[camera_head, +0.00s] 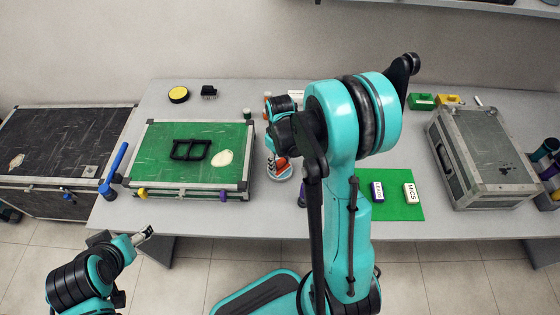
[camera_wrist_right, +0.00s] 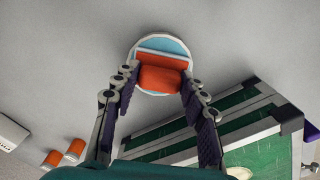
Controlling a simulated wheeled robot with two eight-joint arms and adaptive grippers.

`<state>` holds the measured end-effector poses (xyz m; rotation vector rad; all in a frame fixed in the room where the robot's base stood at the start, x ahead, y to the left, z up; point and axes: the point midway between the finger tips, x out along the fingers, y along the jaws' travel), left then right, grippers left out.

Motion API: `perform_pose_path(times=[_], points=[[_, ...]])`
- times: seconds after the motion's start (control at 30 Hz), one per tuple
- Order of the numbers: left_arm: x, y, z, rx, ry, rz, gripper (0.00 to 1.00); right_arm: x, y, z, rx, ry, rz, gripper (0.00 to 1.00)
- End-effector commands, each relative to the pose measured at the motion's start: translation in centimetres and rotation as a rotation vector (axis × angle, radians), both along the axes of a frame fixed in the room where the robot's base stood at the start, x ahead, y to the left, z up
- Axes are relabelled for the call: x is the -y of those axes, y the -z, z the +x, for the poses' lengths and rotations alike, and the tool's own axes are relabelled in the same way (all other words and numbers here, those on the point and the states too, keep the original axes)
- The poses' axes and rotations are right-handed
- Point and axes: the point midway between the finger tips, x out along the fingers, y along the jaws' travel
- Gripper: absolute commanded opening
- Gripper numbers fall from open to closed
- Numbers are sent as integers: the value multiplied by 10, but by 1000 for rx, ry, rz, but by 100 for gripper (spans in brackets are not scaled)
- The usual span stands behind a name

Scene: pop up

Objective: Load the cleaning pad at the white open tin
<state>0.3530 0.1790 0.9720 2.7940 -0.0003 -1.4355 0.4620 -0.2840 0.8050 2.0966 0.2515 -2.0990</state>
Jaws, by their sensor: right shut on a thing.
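The white open tin (camera_head: 281,176) is round and stands on the grey table right of the green case. In the right wrist view its white rim and light blue inside (camera_wrist_right: 171,45) show around an orange cleaning pad (camera_wrist_right: 160,78). My right gripper (camera_wrist_right: 159,76) is shut on the pad, with a fingertip at each side, over the tin. I cannot tell whether the pad touches the tin's floor. In the head view my right arm partly covers the gripper and pad (camera_head: 281,164). My left gripper (camera_head: 146,233) is in front of the table, away from the tin; its jaws are unclear.
A green case (camera_head: 155,160) with black frames on top stands left of the tin. A green mat (camera_head: 400,205) with two small blocks and a grey case (camera_head: 490,160) are at the right. A yellow round thing (camera_head: 179,94) is at the back. Orange items (camera_wrist_right: 64,153) lie nearby.

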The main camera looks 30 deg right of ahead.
Motion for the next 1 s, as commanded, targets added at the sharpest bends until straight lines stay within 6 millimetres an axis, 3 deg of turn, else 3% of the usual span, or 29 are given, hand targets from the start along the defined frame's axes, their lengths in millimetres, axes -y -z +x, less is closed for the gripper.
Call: perform_pose_path(times=[0.27,1.0], points=[[0,-2,0,0,0,0,75,-1,-2,-1,-2,0,1,19],[0,-48,0,0,0,0,75,0,-65,0,-1,0,0,19]])
